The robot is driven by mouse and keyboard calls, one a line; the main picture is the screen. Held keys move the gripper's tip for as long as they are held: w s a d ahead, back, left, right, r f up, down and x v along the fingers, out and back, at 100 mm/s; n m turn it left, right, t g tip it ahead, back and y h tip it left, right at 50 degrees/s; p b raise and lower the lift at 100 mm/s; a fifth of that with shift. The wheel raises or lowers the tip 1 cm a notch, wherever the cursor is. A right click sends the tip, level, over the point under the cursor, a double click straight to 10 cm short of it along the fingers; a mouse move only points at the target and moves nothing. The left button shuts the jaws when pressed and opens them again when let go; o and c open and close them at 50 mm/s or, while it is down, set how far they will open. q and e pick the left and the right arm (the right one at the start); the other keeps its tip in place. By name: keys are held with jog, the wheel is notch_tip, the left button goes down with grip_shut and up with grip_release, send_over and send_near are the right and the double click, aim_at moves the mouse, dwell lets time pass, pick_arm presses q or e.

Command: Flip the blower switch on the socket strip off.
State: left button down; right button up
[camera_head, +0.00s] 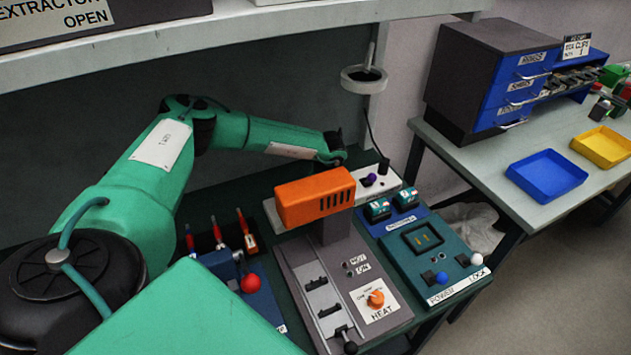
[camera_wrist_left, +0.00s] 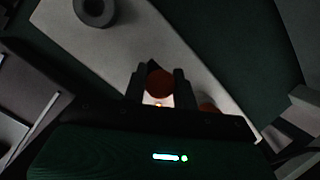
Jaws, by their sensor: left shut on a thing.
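The white socket strip (camera_head: 388,180) runs behind the orange blower (camera_head: 314,197), which hides much of it. In the left wrist view the strip (camera_wrist_left: 215,68) is a pale band running diagonally. My left gripper (camera_wrist_left: 159,73) is over the strip, with a finger on each side of a dark orange-red round switch knob (camera_wrist_left: 160,84), and is shut on it. A small orange glow shows just below the knob. No label is readable there, so I cannot confirm which switch it is. In the head view the fingertips are hidden behind the blower. My right gripper is not in view.
A purple knob (camera_head: 370,178) and a black plug (camera_head: 384,166) stand on the strip's right part. A second orange-brown knob (camera_wrist_left: 208,107) is close to my right-hand finger in the wrist view. A ring holder (camera_head: 364,79) stands behind. The teal lock box (camera_head: 433,255) is at the right.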

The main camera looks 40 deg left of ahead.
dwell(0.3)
pick_arm(q)
jog(key=c, duration=1.1)
grip_release()
notch_tip(320, 180, up, 20)
jog(key=b, duration=0.5)
